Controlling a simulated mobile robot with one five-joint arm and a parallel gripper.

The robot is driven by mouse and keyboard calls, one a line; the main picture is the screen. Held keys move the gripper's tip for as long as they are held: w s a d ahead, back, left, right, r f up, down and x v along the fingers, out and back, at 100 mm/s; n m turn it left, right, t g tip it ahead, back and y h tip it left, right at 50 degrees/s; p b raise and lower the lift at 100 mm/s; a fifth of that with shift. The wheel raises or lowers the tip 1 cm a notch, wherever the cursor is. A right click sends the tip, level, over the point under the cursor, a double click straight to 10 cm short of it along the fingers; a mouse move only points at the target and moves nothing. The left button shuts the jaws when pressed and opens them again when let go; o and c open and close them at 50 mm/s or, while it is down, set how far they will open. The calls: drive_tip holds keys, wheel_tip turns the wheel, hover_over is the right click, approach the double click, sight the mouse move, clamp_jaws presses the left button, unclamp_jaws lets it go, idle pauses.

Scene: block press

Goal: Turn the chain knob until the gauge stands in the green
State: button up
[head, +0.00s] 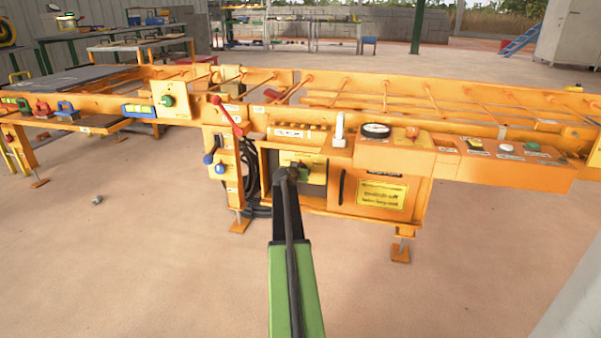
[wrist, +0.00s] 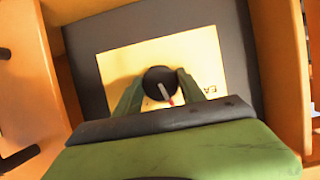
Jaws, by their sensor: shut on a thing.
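A dark round knob (wrist: 160,82) with a white and red pointer mark stands on a yellow plate (wrist: 205,55) in the wrist view. I take it for the chain knob. My gripper (wrist: 160,92) has its green fingers on both sides of the knob, shut on it. In the head view my gripper (head: 297,173) reaches into an open bay of the orange press, in front of the yellow plate (head: 314,164), and hides the knob there. A round, dark-rimmed gauge (head: 376,129) sits on top of the press, right of the bay; its needle is too small to read.
Orange walls close in on both sides of the bay in the wrist view. A red lever (head: 226,114) stands left of the bay, and a white handle (head: 339,129) stands above right. Black hoses (head: 250,185) hang at the left.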

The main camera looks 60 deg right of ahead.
drive_tip(key=shift+m+t+y+b, duration=0.3)
drive_tip(key=shift+m+t+b, duration=0.2)
drive_tip(key=shift+m+t, duration=1.2)
drive_tip(key=shift+w+m+g, duration=0.1)
drive_tip(key=shift+m+g, duration=0.2)
drive_tip(key=o, duration=1.3)
drive_tip(key=shift+r, duration=0.1)
drive_tip(key=shift+o, duration=0.2)
drive_tip(key=p+v, duration=0.6)
drive_tip(key=v, duration=1.1)
drive_tip(key=shift+a, duration=0.25)
